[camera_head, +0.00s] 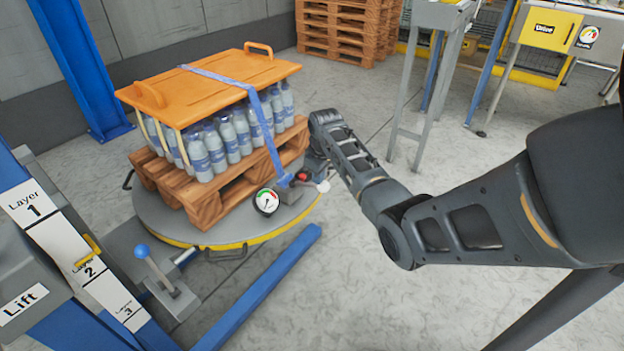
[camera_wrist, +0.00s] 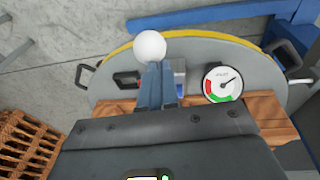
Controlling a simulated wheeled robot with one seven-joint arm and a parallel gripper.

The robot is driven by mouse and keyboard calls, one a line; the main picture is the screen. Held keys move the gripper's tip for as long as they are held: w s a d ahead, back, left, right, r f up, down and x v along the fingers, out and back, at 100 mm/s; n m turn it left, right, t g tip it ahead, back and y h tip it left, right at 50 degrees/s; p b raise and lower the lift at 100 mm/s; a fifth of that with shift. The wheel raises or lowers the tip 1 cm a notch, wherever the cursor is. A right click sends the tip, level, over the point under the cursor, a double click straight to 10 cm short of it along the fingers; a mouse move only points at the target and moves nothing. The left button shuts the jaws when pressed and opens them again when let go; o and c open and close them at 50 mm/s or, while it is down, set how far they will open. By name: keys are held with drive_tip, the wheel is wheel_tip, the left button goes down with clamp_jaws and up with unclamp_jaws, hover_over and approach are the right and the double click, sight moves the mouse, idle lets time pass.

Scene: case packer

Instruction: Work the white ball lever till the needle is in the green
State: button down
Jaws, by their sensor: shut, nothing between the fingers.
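The white ball lever (camera_wrist: 150,46) stands on the ratchet at the edge of the round turntable; in the head view its ball (camera_head: 323,186) is small beside the end of my arm. My gripper (camera_wrist: 155,72) is shut and empty, its fingertips at the ball's near side in the wrist view. I cannot tell whether they touch it. The gauge (camera_wrist: 222,84) is right of the fingers, with red and green arcs. Its needle points up and right, on the white part, off the green. The gauge (camera_head: 266,201) also shows in the head view.
A blue strap (camera_head: 268,137) runs over an orange top board (camera_head: 215,82) on bottles, above a wooden pallet (camera_head: 218,199). A blue ball lever (camera_head: 142,252) stands by the Lift post at left. Open floor lies right of the turntable.

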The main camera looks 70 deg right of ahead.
drive_tip(key=s+a+f+t+h+b, duration=0.1)
drive_tip(key=s+f+t+b, duration=0.2)
drive_tip(key=f+t+b, duration=0.2)
drive_tip(key=shift+s+f, duration=0.3)
drive_tip(key=shift+f, duration=1.5)
drive_tip(key=shift+a, duration=0.1)
